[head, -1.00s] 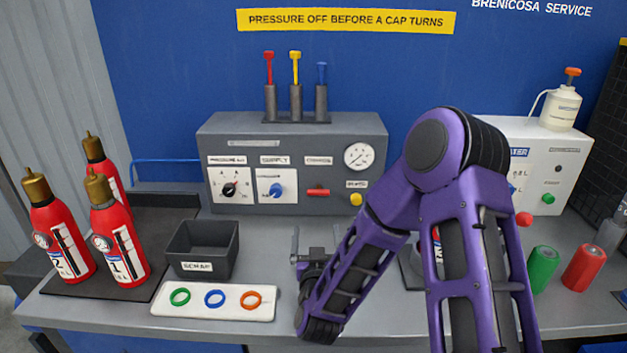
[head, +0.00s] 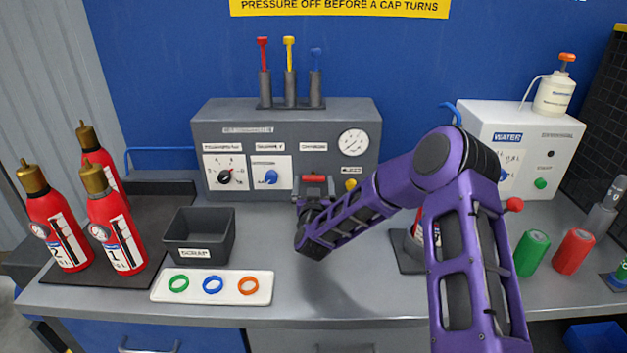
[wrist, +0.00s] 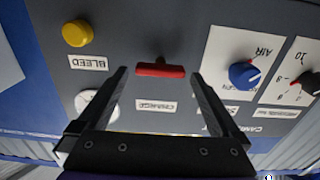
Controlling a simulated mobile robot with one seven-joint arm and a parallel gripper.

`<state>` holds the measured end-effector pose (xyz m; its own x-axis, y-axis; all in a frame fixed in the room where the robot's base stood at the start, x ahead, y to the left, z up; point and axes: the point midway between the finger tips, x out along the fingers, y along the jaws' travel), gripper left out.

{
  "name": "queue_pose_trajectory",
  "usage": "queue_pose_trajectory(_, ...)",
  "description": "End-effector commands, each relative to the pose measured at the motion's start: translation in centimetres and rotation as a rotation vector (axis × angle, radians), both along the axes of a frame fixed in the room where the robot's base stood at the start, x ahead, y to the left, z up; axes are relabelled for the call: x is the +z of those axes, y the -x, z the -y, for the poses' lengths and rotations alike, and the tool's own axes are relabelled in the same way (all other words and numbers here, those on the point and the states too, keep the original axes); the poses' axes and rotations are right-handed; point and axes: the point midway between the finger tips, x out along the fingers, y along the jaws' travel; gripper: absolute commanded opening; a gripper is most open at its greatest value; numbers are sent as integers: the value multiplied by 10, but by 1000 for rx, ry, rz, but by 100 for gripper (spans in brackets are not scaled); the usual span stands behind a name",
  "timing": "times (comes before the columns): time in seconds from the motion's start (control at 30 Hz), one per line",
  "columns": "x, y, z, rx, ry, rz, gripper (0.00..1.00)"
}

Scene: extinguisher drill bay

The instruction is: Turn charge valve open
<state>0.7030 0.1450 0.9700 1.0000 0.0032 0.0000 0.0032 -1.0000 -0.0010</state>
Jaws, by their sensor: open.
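The charge valve is a red lever handle (wrist: 160,70) on the grey panel, lying crosswise in the wrist view beside its CHARGE label (wrist: 155,106). In the head view the red handle (head: 315,178) shows low on the panel's front, partly covered by my gripper (head: 313,188). My gripper (wrist: 159,74) is open and faces the panel. In the wrist view its two fingers stand on either side of the handle, with a visible gap at each end. I cannot tell how far the fingertips are from the panel.
A yellow BLEED button (wrist: 76,33) and a gauge (wrist: 97,105) are close to the valve. A blue knob (wrist: 243,75) is on its other side. A scrap bin (head: 200,237) and a tray of rings (head: 212,287) stand on the bench. Red extinguishers (head: 113,228) stand at left.

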Motion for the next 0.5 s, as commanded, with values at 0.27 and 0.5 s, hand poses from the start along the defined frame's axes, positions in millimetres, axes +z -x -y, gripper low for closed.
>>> queue_pose_trajectory(0.27,0,-15,0,0,1,0,100)
queue_pose_trajectory(0.5,0,-15,0,0,1,0,96)
